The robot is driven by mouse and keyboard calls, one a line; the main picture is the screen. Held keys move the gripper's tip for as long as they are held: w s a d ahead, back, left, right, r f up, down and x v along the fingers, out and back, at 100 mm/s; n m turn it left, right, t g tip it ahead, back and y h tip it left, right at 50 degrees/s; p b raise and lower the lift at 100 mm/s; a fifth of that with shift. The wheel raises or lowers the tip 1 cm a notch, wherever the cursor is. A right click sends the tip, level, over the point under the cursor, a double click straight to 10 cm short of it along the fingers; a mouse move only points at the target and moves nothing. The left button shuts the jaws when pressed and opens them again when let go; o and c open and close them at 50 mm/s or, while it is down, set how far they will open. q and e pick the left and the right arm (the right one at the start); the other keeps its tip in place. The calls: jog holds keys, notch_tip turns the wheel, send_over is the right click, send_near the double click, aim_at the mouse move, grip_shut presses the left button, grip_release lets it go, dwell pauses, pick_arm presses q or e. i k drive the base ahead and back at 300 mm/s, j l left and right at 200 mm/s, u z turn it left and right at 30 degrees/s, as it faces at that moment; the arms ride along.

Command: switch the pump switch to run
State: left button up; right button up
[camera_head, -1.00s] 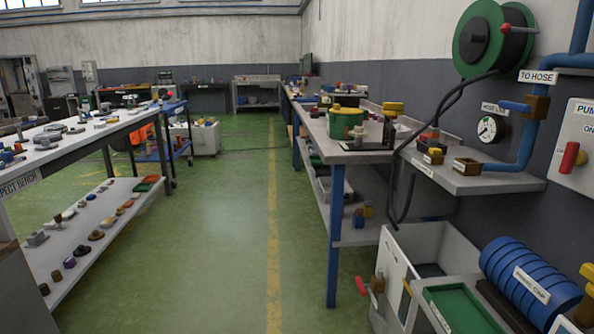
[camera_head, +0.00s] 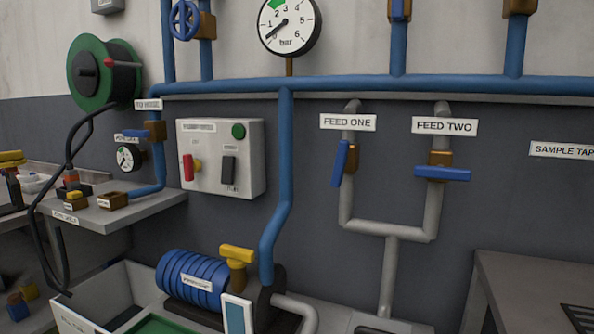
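A light grey switch box (camera_head: 250,182) is mounted on the wall left of centre. Its label is too small to read clearly. On its face are a red lever handle (camera_head: 188,167) on a yellowish pivot, standing about upright, a dark rocker switch (camera_head: 228,170), and a round green button or lamp (camera_head: 239,131). The small markings beside the lever and rocker are not readable. The blue ribbed pump (camera_head: 190,278) sits below the box, with a yellow-handled valve (camera_head: 238,254) beside it. Neither of my grippers is in view.
A vertical blue pipe (camera_head: 286,150) runs just right of the box. A large gauge (camera_head: 289,24) hangs above, its needle low. Feed one's blue handle (camera_head: 340,164) is steeply upright; feed two's (camera_head: 443,174) is horizontal. A wall shelf (camera_head: 130,212) and hose reel (camera_head: 88,72) are left.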

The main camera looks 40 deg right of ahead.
aim_at(228, 161)
jog(key=z, duration=0.95)
